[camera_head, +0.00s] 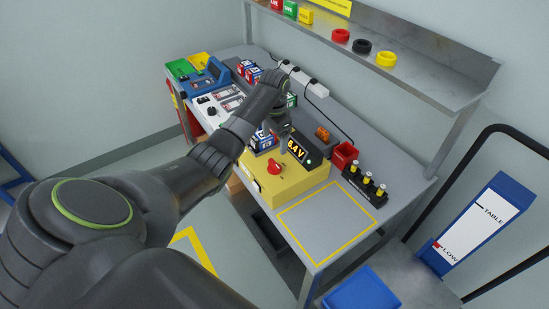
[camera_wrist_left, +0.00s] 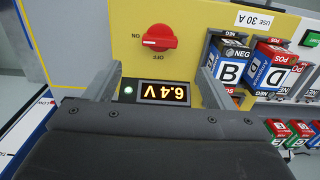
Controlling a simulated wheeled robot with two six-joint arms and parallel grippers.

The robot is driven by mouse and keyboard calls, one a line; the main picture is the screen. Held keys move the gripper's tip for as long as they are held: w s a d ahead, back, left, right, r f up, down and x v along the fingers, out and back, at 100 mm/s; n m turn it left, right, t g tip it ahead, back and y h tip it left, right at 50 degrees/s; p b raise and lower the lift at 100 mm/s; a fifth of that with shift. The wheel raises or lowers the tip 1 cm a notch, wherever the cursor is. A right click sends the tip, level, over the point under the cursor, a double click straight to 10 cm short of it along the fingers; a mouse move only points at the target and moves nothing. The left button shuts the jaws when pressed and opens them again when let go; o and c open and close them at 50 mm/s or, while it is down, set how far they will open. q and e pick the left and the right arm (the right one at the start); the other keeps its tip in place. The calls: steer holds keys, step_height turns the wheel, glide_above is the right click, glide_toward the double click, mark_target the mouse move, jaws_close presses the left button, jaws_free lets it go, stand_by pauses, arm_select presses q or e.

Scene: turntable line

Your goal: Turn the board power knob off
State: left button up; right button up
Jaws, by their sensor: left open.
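The red power knob (camera_head: 273,167) sits on the yellow board (camera_head: 300,184) at the bench's near side. In the left wrist view the knob (camera_wrist_left: 160,37) shows upside down, its white mark toward the ON label (camera_wrist_left: 149,43); the OFF label (camera_wrist_left: 162,58) is on another side. The lit display (camera_head: 298,149) reads 6.4 V, with a green lamp (camera_wrist_left: 128,90) beside it. My left gripper (camera_wrist_left: 160,76) is open, its fingers apart on either side of the display, not touching the knob. In the head view the arm partly hides the gripper. My right gripper is not in view.
Battery blocks B (camera_wrist_left: 229,70) and D (camera_wrist_left: 273,77) stand beside the knob in the wrist view. The yellow-outlined area (camera_head: 325,221) is clear. A shelf (camera_head: 430,65) overhangs the back.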

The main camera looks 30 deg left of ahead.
mark_target(274, 163)
arm_select(q)
step_height(274, 163, down, 10)
steer(key=shift+f, duration=0.25)
stand_by(0.4)
steer(key=c, duration=1)
